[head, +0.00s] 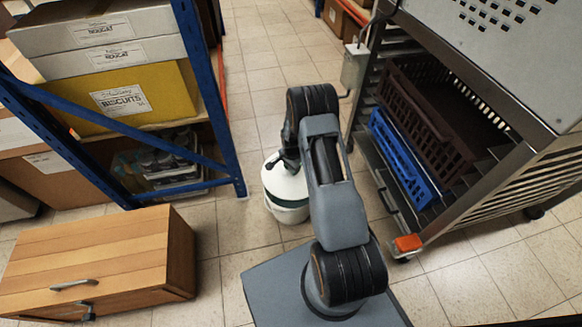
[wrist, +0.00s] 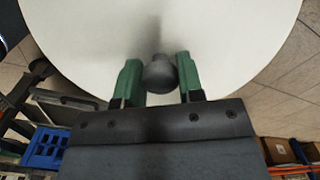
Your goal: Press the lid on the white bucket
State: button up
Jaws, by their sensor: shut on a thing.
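The white bucket (head: 290,214) stands on the tiled floor in the head view, partly hidden by my arm. Its pale round lid (head: 284,186) lies over the bucket's top; I cannot tell whether it is pressed down all round. In the wrist view the lid (wrist: 90,40) fills the upper part, with a dark round knob (wrist: 160,74) at its middle. My gripper (wrist: 159,68) is shut on the knob, one green finger on each side. The bucket is hidden in the wrist view.
A blue shelf rack (head: 215,95) with cartons stands left of the bucket. A wooden cabinet (head: 95,258) is at front left. A metal rack cart (head: 480,190) with a blue crate (head: 403,160) stands on the right. Tiled floor is free behind the bucket.

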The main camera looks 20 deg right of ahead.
jog(key=shift+f+b, duration=2)
jog(key=shift+f, duration=0.85)
jog(key=shift+a, duration=0.1)
jog(key=shift+f+b, duration=0.7)
jog(key=shift+b, duration=0.15)
dwell(1.0)
jog(key=o, duration=1)
jog(key=shift+o, duration=0.5)
jog(key=o, duration=0.4)
jog(key=shift+r, duration=0.1)
